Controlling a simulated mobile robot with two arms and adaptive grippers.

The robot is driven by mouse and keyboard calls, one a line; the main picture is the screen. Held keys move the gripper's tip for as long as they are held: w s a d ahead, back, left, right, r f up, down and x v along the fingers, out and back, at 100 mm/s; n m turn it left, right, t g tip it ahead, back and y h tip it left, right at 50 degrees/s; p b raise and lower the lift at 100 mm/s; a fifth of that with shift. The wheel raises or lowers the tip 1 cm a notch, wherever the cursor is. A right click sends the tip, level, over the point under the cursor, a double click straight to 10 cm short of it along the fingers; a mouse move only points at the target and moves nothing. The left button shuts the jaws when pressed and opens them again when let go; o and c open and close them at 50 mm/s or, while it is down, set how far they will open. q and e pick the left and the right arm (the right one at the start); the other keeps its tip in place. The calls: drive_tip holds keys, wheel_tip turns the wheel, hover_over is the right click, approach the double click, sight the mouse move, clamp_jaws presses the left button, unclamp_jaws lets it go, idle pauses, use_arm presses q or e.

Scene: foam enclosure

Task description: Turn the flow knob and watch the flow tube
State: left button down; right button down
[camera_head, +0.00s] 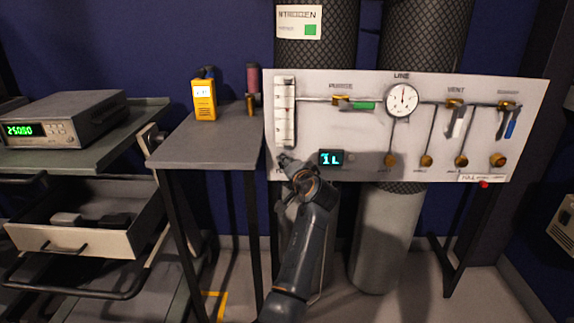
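The flow tube (285,112) is a pale upright strip with scale marks at the left end of the white panel (440,150). I cannot tell whether the fingers touch or hold anything. A small display (331,158) right of the gripper shows "1L". The tube's float is too small to make out. My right gripper is not in view.
The panel carries a round gauge (403,100), a green-handled valve (362,105), a vent lever (455,122) and several brass knobs. A grey stand (205,150) at left holds a yellow meter (204,100). An open drawer (85,240) juts out farther left.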

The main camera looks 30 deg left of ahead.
use_arm(q)
drive_tip(key=shift+f, duration=0.1)
drive_tip(key=c, duration=1)
unclamp_jaws()
drive_tip(key=v, duration=0.7)
drive_tip(key=shift+s+d, duration=0.1)
drive_tip(key=shift+d, duration=0.1)
